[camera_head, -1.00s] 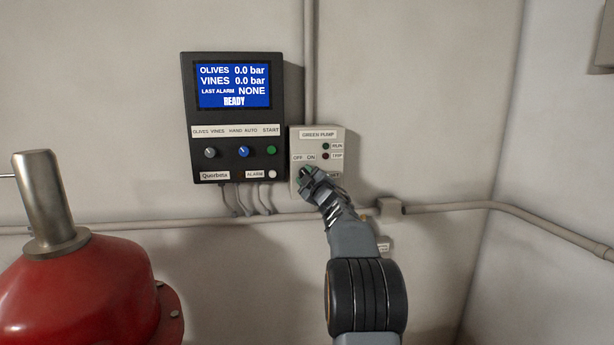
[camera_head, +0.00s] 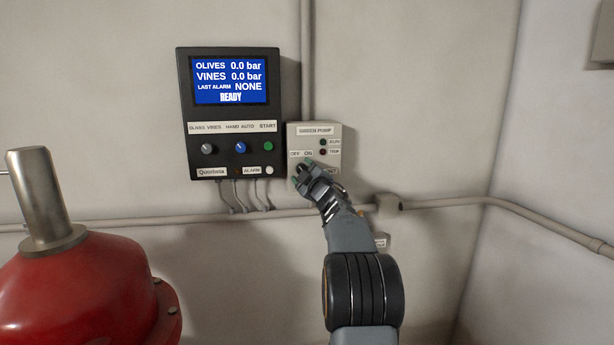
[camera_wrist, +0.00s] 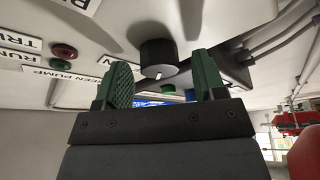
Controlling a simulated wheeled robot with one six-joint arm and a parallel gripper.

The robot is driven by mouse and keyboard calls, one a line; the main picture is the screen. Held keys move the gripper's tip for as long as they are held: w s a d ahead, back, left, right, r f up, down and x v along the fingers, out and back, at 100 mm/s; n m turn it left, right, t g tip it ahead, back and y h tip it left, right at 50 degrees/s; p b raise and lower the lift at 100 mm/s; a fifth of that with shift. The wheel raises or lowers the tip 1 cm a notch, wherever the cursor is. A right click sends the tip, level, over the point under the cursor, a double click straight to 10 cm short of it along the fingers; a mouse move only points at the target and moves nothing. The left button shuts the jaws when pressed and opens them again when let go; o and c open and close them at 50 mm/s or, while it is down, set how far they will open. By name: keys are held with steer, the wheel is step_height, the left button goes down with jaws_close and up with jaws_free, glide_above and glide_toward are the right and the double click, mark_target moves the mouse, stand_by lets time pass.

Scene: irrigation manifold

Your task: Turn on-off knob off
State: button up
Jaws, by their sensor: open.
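The on-off knob is a black round knob (camera_wrist: 158,58) with a white pointer mark, on the light grey GREEN PUMP box (camera_head: 332,143). In the head view my gripper (camera_head: 303,174) covers most of the knob, below the OFF and ON labels. In the wrist view my gripper (camera_wrist: 163,82) is open, with one green ribbed finger on each side of the knob. I see gaps between both fingers and the knob. The pointer's exact setting against the labels cannot be told.
A dark control panel (camera_head: 232,110) with a blue screen reading READY is just left of the box. A red lamp (camera_wrist: 64,51) is beside the knob. A conduit (camera_head: 445,204) runs along the wall below. A red tank (camera_head: 75,290) stands at lower left.

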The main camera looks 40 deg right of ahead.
steer(key=b+v, duration=0.4)
steer(key=v, duration=1)
